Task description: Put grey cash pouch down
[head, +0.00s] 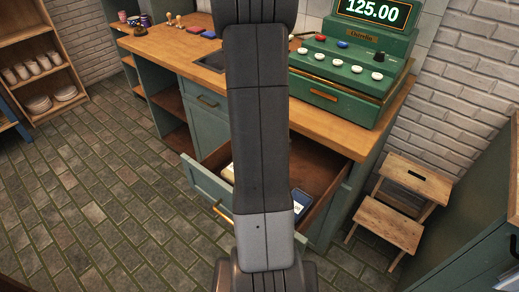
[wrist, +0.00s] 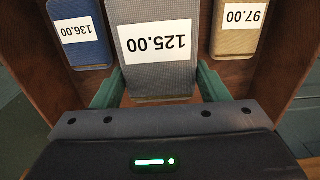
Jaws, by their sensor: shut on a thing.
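The grey cash pouch (wrist: 160,75) carries a white label reading 125.00, which appears upside down in the wrist view. My gripper (wrist: 160,88) is shut on it, with one green finger at each side of the pouch. The pouch is in or just over the open drawer (head: 320,213); I cannot tell whether it touches the drawer floor. In the head view my arm hides the gripper and the grey pouch.
A blue pouch (wrist: 82,45) labelled 136.00 lies left of the grey one, and a tan pouch (wrist: 240,38) labelled 97.00 lies right. The green cash register (head: 345,75) on the wooden counter (head: 175,48) shows 125.00. A wooden step stool (head: 390,222) stands at right.

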